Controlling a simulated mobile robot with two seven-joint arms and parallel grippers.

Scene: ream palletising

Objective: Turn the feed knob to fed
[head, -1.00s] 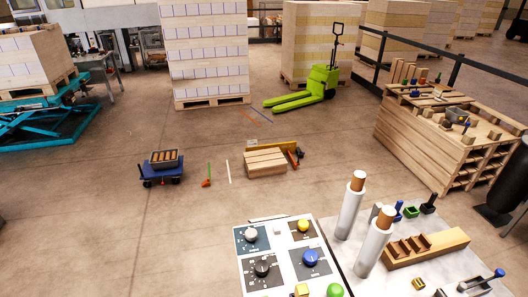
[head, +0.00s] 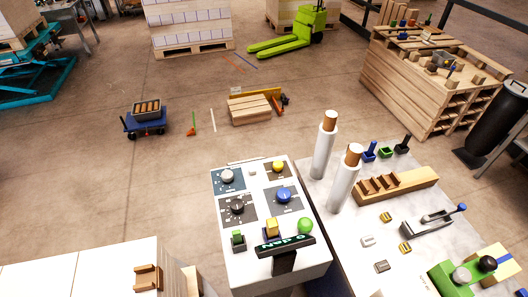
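A white control panel (head: 262,258) stands at the lower middle of the head view. Several knobs and buttons are on it: a grey knob (head: 227,176), a black knob (head: 237,206) on a dial plate, a blue knob (head: 284,195), a yellow button (head: 278,167) and a green button (head: 305,225). The labels are too small to read, so I cannot tell which knob is the feed knob or its setting. Neither of my grippers is in view.
A dark sign (head: 285,246) stands at the panel's near side. To its right, a grey worktop (head: 345,245) holds two white rolls (head: 344,180) and a wooden rack (head: 398,190). A white surface (head: 75,270) is at lower left.

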